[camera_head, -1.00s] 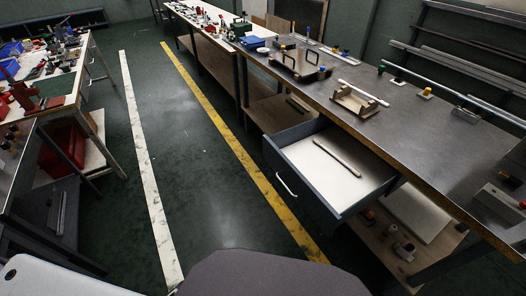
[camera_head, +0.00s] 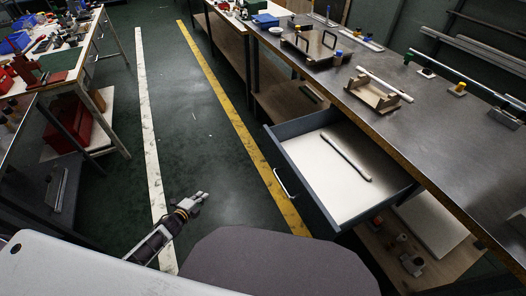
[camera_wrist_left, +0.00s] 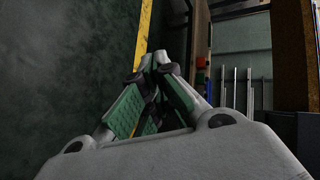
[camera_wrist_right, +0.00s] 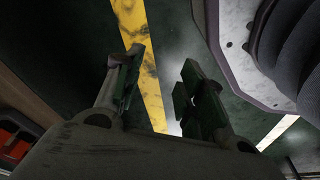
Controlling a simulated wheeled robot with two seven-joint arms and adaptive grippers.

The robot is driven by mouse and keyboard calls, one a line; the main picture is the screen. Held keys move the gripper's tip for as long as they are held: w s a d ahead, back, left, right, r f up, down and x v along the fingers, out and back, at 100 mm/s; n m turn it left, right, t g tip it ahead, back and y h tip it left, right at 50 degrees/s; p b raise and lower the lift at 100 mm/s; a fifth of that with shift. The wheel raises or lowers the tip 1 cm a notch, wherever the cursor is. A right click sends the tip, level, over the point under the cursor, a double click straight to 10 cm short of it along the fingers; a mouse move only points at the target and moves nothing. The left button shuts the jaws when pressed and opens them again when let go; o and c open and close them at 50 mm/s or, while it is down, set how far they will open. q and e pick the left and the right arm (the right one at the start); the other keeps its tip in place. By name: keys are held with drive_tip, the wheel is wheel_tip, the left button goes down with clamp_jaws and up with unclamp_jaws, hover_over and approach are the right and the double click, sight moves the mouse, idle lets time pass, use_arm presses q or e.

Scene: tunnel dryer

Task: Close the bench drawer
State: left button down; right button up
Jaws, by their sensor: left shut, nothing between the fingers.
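The bench drawer (camera_head: 300,158) is pulled well out from under the bench top, with a dark blue-grey front and a pale inside. A light bar (camera_head: 345,157) lies in it. Its white handle (camera_head: 285,183) is on the front face. My left gripper (camera_head: 204,196) is over the floor, left of the drawer front and apart from it. Its fingertips meet in the left wrist view (camera_wrist_left: 155,58), with nothing held. My right gripper (camera_wrist_right: 160,75) shows only in the right wrist view, with its fingers apart and nothing between them, above the floor.
The dark-topped bench (camera_head: 440,140) carries a wooden holder (camera_head: 373,95) and several small tools. Below the drawer is a wooden shelf (camera_head: 450,262) with loose parts. Another worktable (camera_head: 75,80) stands at left. The floor between, with a yellow line (camera_head: 236,118), is clear.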

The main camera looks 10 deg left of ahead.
use_arm(q)
drive_tip(key=w+d+r+m+t+h+b, duration=0.1)
drive_tip(key=w+d+r+m+h, duration=0.2)
drive_tip(key=r+m, duration=0.35)
drive_tip(key=w+d+r+m+t+h+b, duration=0.1)
drive_tip(key=w+d+r+m+h+b, duration=0.15)
drive_tip(key=r+m, duration=0.4)
drive_tip(key=s+d+r+m+g+h+b, duration=0.2)
drive_tip(key=d+r+m+h, duration=0.5)
drive_tip(key=r+m, duration=0.6)
drive_tip(key=s+d+m+g, duration=0.1)
drive_tip(key=d, duration=0.1)
drive_tip(key=shift+d+g, duration=0.4)
use_arm(e)
drive_tip(key=w+a+r, duration=0.2)
drive_tip(key=r, duration=0.5)
drive_tip(key=w+a+r, duration=0.2)
drive_tip(key=r, duration=0.5)
drive_tip(key=shift+r+y, duration=0.3)
drive_tip(key=shift+y, duration=0.1)
drive_tip(key=shift+w, duration=0.1)
